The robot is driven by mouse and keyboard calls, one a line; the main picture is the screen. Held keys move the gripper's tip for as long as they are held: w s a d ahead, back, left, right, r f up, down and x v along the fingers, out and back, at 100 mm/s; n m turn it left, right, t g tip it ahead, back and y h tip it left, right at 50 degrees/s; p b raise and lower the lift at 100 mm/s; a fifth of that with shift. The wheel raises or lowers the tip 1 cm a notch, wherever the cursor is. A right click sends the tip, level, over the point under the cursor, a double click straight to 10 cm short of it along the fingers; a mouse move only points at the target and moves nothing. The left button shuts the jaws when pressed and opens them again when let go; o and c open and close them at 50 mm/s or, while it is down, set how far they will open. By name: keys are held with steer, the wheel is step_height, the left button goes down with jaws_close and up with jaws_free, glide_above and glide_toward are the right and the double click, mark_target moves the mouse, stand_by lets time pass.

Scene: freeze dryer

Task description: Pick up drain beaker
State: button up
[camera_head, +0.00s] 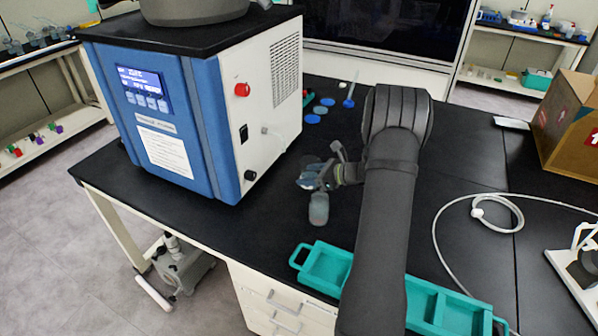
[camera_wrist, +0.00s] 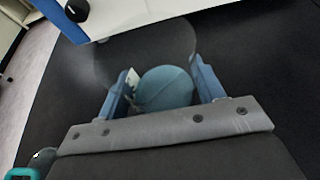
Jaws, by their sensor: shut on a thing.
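The drain beaker (camera_wrist: 150,45) is a clear, see-through vessel with a wide round outline in the wrist view. A teal round shape (camera_wrist: 166,88) shows between my two blue fingers; whether it is the beaker's contents or base, I cannot tell. My gripper (camera_wrist: 164,78) is shut on the beaker, with one finger on each side. In the head view my gripper (camera_head: 318,176) is over the black bench, right of the freeze dryer. The beaker shows there only as a small bluish, glassy shape (camera_head: 308,181), partly hidden by the fingers.
The blue and white freeze dryer (camera_head: 215,110) stands close on the left. A greyish bottle-like object (camera_head: 319,209) is just in front of my gripper. A teal tray (camera_head: 325,266) lies at the bench's front edge. Blue discs (camera_head: 312,119) lie behind. A white hose (camera_head: 437,225) curls at right.

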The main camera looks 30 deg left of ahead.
steer(key=d, duration=0.8)
steer(key=d+r+m+t+h, duration=0.3)
steer(key=d+m+t, duration=0.1)
steer(key=d, duration=0.3)
steer(key=w+d+r+m+t+h, duration=0.1)
steer(key=d+r+m+t+h, duration=0.15)
steer(key=d+m+t, duration=0.4)
steer(key=d+r+m+t+h, duration=0.2)
steer(key=d+r+m+h, duration=0.15)
steer(key=d, duration=0.55)
steer(key=s+a+n+g+y, duration=0.4)
steer(key=s+a+n, duration=0.15)
steer(key=a, duration=0.65)
steer(key=s+a+n+g+y, duration=0.5)
steer(key=a+n, duration=0.1)
steer(key=a, duration=0.7)
steer(key=s+a+f+n+g, duration=0.2)
steer(key=s+a+n+g, duration=0.25)
steer(key=s, duration=0.45)
steer(key=shift+s+d+f+m+t, duration=0.15)
steer(key=shift+s+d+f+m, duration=0.2)
steer(key=shift+d+f, duration=0.65)
steer(key=shift+s+d+f+m+t, duration=0.3)
steer(key=shift+d+f, duration=0.4)
steer(key=shift+d, duration=0.55)
steer(key=shift+s+d+f+m+t, duration=0.1)
steer(key=shift+s+d+f+m, duration=0.3)
steer(key=shift+d+f, duration=0.6)
